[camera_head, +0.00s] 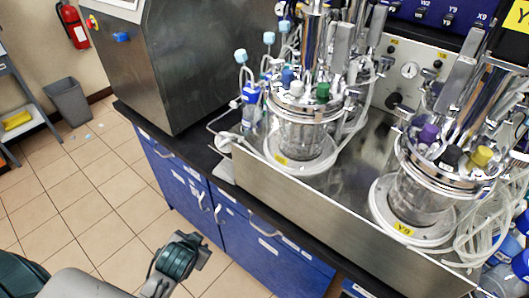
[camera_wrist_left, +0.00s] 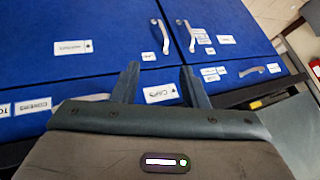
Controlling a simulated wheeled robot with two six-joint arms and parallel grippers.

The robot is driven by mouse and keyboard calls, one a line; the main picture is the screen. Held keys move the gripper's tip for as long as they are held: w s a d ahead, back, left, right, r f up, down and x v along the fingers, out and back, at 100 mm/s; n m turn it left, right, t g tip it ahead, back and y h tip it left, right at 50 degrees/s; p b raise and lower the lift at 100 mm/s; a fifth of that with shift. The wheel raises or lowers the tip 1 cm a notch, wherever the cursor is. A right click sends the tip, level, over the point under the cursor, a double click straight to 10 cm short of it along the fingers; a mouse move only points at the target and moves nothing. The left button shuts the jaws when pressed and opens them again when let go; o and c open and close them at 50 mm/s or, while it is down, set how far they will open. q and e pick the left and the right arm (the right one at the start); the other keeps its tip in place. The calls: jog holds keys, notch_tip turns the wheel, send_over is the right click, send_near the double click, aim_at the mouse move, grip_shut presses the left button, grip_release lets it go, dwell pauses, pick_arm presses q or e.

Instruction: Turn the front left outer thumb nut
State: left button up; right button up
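Two glass bioreactor vessels stand on the steel-fronted unit in the head view: the left vessel (camera_head: 300,135) and the right vessel (camera_head: 418,200). The left vessel's lid carries blue, white and green caps (camera_head: 322,92); the right one's carries purple, black and yellow caps (camera_head: 481,156). Small metal fittings ring both lids, but I cannot single out the front left outer thumb nut. My left gripper (camera_wrist_left: 160,68) is open and empty in the left wrist view, its fingers apart in front of blue cabinet fronts. It is well away from the vessels. My right gripper is out of view.
Blue cabinets (camera_head: 263,246) with handles stand below the dark bench edge. A steel housing (camera_head: 195,60) stands left of the vessels. Loose clear tubing (camera_head: 475,225) hangs around the right vessel. A grey bin (camera_head: 68,101) stands far left; the tiled floor between is mostly open.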

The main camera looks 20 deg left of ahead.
aim_at(277, 64)
pick_arm(q)
jog(key=w+r+m+t+h, duration=0.2)
jog(key=w+r+m+t, duration=0.35)
jog(key=r, duration=0.75)
jog(key=w+r+m+t+h, duration=0.2)
jog(key=w+r+m+t, duration=0.4)
jog(key=r, duration=0.7)
jog(key=w+r+m+t+h, duration=0.2)
jog(key=w+r+m+t, duration=0.4)
jog(key=r, duration=0.6)
jog(key=w+d+r+m+g+h, duration=0.1)
jog(key=d+r+m+g+h, duration=0.2)
jog(key=m+h, duration=0.45)
jog(key=w+d+r+m+g+h, duration=0.1)
jog(key=r+m+g+h, duration=0.25)
jog(key=m, duration=0.65)
jog(key=w+d+m+g+p, duration=0.6)
jog(key=w+d+m+g, duration=0.1)
jog(key=w+d+m, duration=0.1)
jog(key=shift+f+m, duration=0.45)
jog(key=shift+m, duration=0.05)
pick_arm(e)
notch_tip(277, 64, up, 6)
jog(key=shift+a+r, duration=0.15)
